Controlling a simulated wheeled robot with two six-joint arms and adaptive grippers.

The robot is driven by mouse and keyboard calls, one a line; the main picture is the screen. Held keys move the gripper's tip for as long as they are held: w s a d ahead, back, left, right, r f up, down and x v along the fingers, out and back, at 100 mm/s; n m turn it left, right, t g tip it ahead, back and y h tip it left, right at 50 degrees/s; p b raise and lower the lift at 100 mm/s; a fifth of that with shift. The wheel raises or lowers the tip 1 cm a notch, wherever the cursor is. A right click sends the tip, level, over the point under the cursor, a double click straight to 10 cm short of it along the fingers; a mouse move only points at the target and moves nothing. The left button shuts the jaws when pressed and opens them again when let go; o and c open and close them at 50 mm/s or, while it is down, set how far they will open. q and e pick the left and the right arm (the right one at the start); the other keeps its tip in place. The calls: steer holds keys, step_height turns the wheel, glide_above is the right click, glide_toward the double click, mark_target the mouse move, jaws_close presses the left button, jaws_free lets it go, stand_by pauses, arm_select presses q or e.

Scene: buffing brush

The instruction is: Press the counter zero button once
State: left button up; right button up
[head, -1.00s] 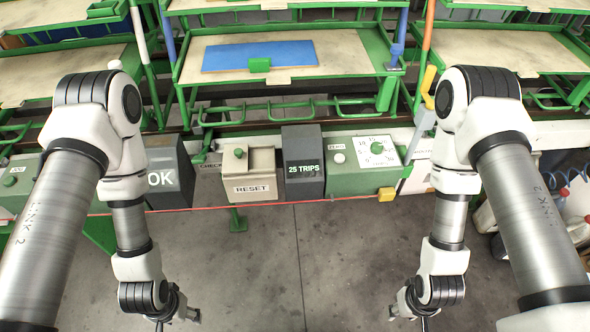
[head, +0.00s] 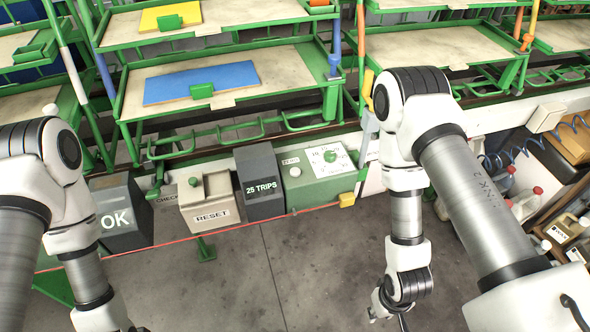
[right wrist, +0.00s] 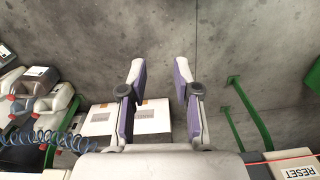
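The counter is a green box (head: 323,188) with a dial on a white plate (head: 331,158). A small round white button (head: 295,171) sits on its left part, beside a small label that seems to read ZERO. My right gripper (head: 378,304) hangs low over the floor, in front of and to the right of the counter, well apart from it. In the right wrist view the right gripper (right wrist: 159,70) is open with nothing between its fingers; the white button does not show there. My left arm reaches the bottom edge of the head view, where its gripper is mostly cut off.
A grey 25 TRIPS box (head: 259,175) stands left of the counter, then a beige RESET box (head: 208,201) with a green knob and a grey OK box (head: 122,213). Green racks with trays stand behind. Bottles (head: 525,205) are at right.

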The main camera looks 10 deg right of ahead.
jaws_close()
stand_by(1.0)
